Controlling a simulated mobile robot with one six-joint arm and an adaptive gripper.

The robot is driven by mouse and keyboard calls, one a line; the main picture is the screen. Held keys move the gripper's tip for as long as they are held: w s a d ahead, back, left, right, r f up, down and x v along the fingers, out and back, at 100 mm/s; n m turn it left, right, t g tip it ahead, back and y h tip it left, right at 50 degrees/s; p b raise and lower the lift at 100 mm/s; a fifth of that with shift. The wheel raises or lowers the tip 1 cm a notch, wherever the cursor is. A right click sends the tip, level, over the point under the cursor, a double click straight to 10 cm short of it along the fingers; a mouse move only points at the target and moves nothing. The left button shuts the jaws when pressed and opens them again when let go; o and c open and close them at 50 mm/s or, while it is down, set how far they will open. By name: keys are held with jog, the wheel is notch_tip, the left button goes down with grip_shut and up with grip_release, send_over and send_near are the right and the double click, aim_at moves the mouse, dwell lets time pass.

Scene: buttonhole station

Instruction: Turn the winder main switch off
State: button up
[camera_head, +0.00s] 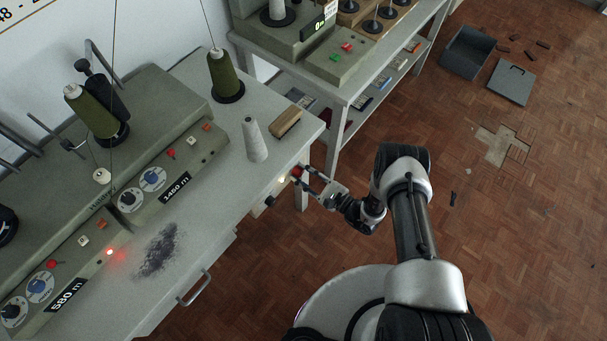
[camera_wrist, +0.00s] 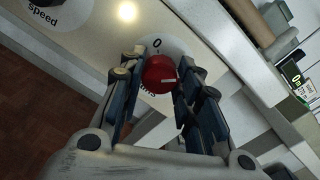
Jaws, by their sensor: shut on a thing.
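The main switch is a red rotary knob (camera_wrist: 159,70) on the pale front panel at the end of the winder bench. A "0" stands on the plate above it in the wrist view. The white line on the knob runs roughly sideways, not towards the "0". Lettering below the knob is partly hidden. My gripper (camera_wrist: 157,78) is shut on the knob, one finger on each side. In the head view my gripper (camera_head: 303,177) reaches the bench end from the right, and the red knob (camera_head: 297,171) shows at its tips.
A lit warm lamp (camera_wrist: 127,12) and a dark speed knob (camera_wrist: 46,3) sit beside the switch. The bench top (camera_head: 225,190) carries a grey cone (camera_head: 255,140), a brush (camera_head: 286,122) and dark lint (camera_head: 158,250). A second bench (camera_head: 350,85) stands behind.

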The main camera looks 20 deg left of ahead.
jog(key=c, duration=0.4)
jog(key=n, duration=1.7)
jog(key=shift+f+n, duration=0.1)
jog(key=shift+n, duration=0.2)
dwell(0.4)
